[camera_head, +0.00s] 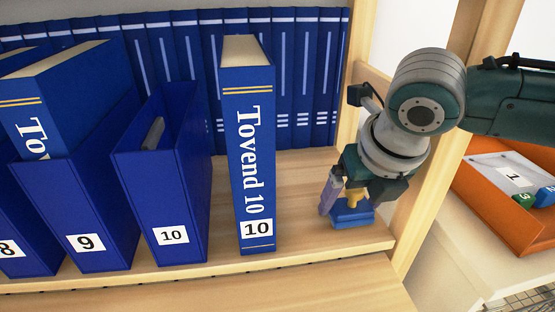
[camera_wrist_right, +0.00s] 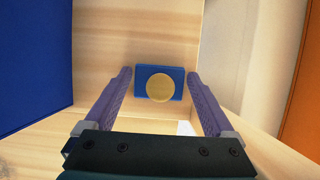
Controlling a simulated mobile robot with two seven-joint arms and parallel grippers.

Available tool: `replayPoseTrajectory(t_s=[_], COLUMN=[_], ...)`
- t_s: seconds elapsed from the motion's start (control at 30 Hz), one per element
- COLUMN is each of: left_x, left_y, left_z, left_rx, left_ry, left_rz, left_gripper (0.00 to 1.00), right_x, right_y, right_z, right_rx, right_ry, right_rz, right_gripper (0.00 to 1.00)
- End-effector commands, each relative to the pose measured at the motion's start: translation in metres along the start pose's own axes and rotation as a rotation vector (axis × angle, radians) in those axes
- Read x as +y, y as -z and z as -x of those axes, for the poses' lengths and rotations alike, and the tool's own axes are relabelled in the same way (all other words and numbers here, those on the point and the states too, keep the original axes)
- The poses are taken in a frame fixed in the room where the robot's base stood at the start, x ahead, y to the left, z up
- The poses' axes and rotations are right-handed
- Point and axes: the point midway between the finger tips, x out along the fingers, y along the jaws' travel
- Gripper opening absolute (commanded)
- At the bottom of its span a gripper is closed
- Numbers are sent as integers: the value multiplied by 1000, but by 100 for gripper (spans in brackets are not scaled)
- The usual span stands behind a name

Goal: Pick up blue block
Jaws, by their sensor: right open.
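The blue block (camera_head: 352,218) lies on the wooden shelf at its right end, just right of the book labelled Tovend 10. A round yellow knob (camera_wrist_right: 160,88) stands on top of it. My right gripper (camera_head: 347,202) reaches down over the block from the upper right. Its purple fingers are open. In the right wrist view the block (camera_wrist_right: 177,76) shows between and beyond the fingertips, apparently with a gap on each side. Whether a finger touches it cannot be told. My left gripper is not in view.
The tall blue book (camera_head: 247,150) stands close left of the block, beside blue binders labelled 10 (camera_head: 172,205) and 9 (camera_head: 90,215). A wooden upright (camera_head: 415,230) borders the shelf at right. An orange tray (camera_head: 485,205) lies beyond it.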

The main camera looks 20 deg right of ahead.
Motion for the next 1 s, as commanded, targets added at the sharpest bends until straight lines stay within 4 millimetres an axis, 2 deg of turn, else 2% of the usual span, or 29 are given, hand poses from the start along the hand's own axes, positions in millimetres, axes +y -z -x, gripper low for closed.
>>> replayPoseTrajectory(t_s=[0.07, 0.63, 0.87, 1.0], left_x=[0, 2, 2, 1], left_y=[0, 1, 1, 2], left_z=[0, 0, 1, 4], left_rx=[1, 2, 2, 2], left_ry=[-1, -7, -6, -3], left_rz=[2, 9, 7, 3], left_gripper=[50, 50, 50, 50], right_x=[0, 0, 0, 0], right_y=[0, 0, 0, -1], right_z=[0, 1, 1, 8], right_rx=[0, 0, -1, -1], right_ry=[0, 0, 0, -1], right_rz=[0, -1, -1, -1], right_gripper=[88, 24, 24, 24])
